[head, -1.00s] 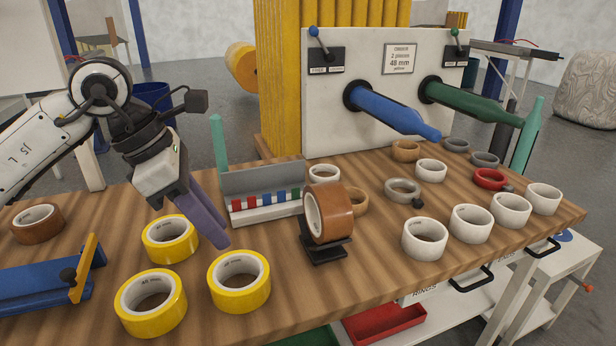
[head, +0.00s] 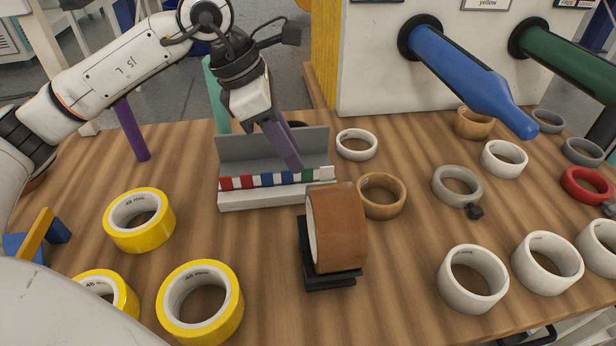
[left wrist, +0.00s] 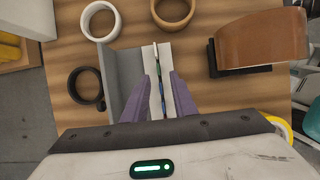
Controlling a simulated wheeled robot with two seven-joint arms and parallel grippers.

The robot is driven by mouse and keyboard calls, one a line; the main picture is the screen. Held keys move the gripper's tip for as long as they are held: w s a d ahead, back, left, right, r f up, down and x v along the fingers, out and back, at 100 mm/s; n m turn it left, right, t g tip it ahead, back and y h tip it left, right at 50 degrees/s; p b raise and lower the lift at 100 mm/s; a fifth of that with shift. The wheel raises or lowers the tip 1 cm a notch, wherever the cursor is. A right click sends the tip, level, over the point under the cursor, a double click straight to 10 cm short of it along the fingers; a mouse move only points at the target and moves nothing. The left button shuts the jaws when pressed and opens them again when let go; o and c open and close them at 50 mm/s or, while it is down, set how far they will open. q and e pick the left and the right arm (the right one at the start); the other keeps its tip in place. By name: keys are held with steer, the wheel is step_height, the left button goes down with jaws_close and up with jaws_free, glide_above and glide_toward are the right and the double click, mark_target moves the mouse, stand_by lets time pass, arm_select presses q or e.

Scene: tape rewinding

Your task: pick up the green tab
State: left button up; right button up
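A grey and white rack (head: 275,199) holds a row of small red, blue and white tabs (head: 247,181). In the left wrist view a small greenish piece (left wrist: 155,68) shows at the far end of the row. My left gripper (head: 294,164) points down at the right half of the rack. In the left wrist view its purple fingers (left wrist: 162,76) are apart, one on each side of the tab row. It looks empty; contact with a tab cannot be told. My right gripper is not in view.
A brown tape roll (head: 340,228) on a black stand is close in front of the rack. Yellow rolls (head: 139,219) lie at left. White, tan and grey rings (head: 458,185) are at right, below a blue spindle (head: 465,75). A teal post (head: 215,90) stands behind the rack.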

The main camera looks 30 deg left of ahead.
mark_target(307, 179)
arm_select(q)
steer(key=x, duration=0.5)
steer(key=shift+w, duration=0.2)
steer(key=shift+r, duration=0.1)
jaws_close()
